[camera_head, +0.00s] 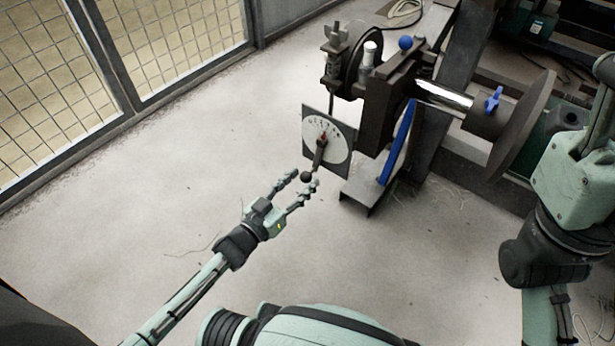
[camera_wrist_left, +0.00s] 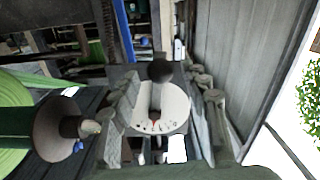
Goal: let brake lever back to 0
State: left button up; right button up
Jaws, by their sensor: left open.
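The brake lever (camera_head: 319,156) is a short dark arm with a dark ball knob (camera_head: 306,177) at its lower end. It stands in front of a white round dial (camera_head: 338,146) on a grey square plate, with a small red pointer near the dial's middle. My left gripper (camera_head: 303,180) is open, with its fingertips close to the knob. In the left wrist view the knob (camera_wrist_left: 160,70) shows between the two fingers, in front of the dial (camera_wrist_left: 174,108). Contact cannot be told. My right arm shows at the right edge, but its gripper is out of view.
The machine stand (camera_head: 384,110) with a blue bar (camera_head: 398,142) rises right of the dial. A shaft with a large dark disc (camera_head: 522,126) sticks out further right. A mesh fence (camera_head: 60,80) runs along the left. The floor (camera_head: 150,190) between is clear.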

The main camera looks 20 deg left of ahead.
pick_arm(q)
jog(key=shift+x, duration=1.4)
jog(key=shift+a, duration=0.1)
grip_shut()
